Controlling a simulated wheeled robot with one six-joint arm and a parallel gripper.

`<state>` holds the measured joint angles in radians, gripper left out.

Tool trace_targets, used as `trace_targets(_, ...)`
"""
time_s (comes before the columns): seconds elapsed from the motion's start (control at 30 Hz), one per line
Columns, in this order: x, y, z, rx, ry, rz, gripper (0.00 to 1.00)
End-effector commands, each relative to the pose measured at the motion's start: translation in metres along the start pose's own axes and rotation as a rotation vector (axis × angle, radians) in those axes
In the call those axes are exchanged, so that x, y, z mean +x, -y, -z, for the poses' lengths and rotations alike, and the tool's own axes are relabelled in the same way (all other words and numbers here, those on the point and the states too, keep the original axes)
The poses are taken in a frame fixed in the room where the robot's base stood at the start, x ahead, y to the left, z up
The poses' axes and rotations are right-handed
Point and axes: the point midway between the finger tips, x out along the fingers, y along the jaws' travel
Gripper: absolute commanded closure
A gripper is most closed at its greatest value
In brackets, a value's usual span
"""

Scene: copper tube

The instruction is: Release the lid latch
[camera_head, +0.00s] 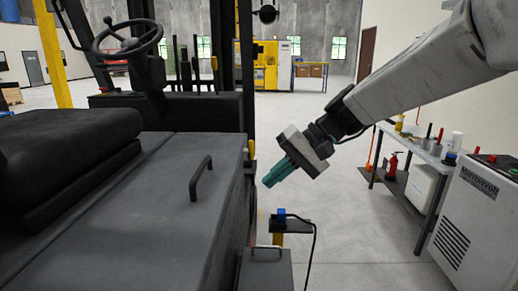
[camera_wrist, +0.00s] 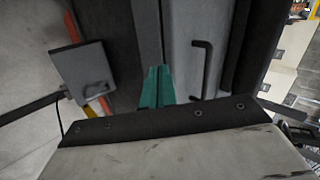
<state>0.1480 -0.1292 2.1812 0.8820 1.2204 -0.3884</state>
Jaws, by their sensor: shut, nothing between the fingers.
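The dark grey lid (camera_head: 150,215) of the forklift fills the lower left of the head view. A black bar handle (camera_head: 201,178) stands on it, and it also shows in the wrist view (camera_wrist: 200,68). My gripper (camera_head: 270,183) has teal fingers and hangs in the air just right of the lid's edge, pointing down and left. It is shut and empty. In the wrist view the fingertips (camera_wrist: 158,70) are over the edge strip beside the lid. A small yellow part (camera_head: 251,150) sits at the lid's right edge; I cannot tell whether it is the latch. No latch shows clearly.
Below my gripper stands a yellow post with a blue-topped connector (camera_head: 281,214) and black cable. A dark box with a handle (camera_head: 265,270) is in front of it. The black seat (camera_head: 65,150) and steering wheel (camera_head: 128,38) are left. A tool bench (camera_head: 425,153) and white cabinet (camera_head: 480,215) stand right.

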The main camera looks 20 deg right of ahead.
Motion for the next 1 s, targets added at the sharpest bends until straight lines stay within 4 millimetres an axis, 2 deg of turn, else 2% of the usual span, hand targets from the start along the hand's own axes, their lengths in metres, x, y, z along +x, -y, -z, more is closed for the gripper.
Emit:
trace_targets(0.03,0.003,0.000,0.025,0.025,-0.019,0.059,1.00)
trace_targets(0.17,0.007,0.000,0.088,0.069,-0.093,0.212,1.00)
trace_targets(0.27,0.008,-0.008,0.137,0.104,-0.163,0.321,1.00)
trace_targets(0.4,0.007,-0.031,0.206,0.159,-0.283,0.462,1.00)
trace_targets(0.6,0.001,-0.083,0.291,0.234,-0.472,0.616,1.00)
trace_targets(0.7,-0.002,-0.107,0.319,0.263,-0.550,0.665,1.00)
trace_targets(0.8,-0.004,-0.126,0.337,0.284,-0.606,0.695,1.00)
trace_targets(1.0,-0.007,-0.138,0.349,0.296,-0.649,0.716,1.00)
